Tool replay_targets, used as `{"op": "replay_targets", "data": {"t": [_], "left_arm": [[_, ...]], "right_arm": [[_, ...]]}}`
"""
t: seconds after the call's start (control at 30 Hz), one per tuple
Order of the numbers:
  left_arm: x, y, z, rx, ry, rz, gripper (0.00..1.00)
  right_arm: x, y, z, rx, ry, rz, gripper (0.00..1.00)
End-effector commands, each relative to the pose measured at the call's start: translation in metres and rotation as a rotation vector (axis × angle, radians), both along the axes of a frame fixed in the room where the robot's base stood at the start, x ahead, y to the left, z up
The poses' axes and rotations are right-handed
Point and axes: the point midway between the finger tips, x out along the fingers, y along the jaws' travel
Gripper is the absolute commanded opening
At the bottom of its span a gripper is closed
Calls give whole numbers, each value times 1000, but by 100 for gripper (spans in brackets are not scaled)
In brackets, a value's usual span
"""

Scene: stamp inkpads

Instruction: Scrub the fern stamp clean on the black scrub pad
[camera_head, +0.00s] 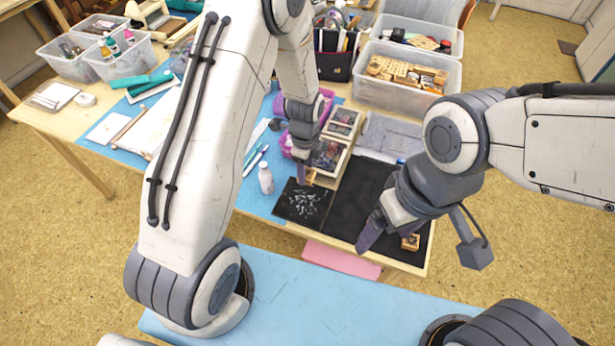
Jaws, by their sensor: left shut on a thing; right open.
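The black scrub pad (290,207) lies near the table's front edge, with pale specks and streaks across its surface. My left gripper (303,178) is over the pad's far edge and is shut on a small wooden stamp (311,177), mostly hidden by the fingers. I cannot see its face or whether it touches the pad. My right gripper (368,238) is open and empty above the dark mat. Another small wooden stamp (410,242) sits on that mat, to the right of the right gripper. Its design is not visible.
Inkpads in boxes (342,124) stand behind the dark mat (352,195). A small white bottle (265,179) stands left of the scrub pad. A clear bin of wooden blocks (408,103) is at the back right. A pink item (342,259) shows below the table's front edge.

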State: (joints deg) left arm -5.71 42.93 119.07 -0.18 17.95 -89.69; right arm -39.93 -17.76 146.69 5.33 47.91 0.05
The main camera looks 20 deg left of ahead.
Motion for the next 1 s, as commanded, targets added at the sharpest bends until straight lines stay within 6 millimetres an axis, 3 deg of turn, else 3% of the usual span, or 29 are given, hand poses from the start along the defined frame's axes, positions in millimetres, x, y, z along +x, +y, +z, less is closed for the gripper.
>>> {"op": "replay_targets", "data": {"t": [0.03,0.2,0.47,1.0], "left_arm": [[-3,1,-9,0,-4,0,11],[-15,2,-4,1,-2,1,11],[-20,3,-6,1,1,1,11],[-20,2,-49,1,1,1,11]], "right_arm": [[0,0,-22,0,0,0,84],[0,0,-42,0,0,1,84],[0,0,-50,0,0,1,84],[0,0,-90,0,0,1,84]]}}
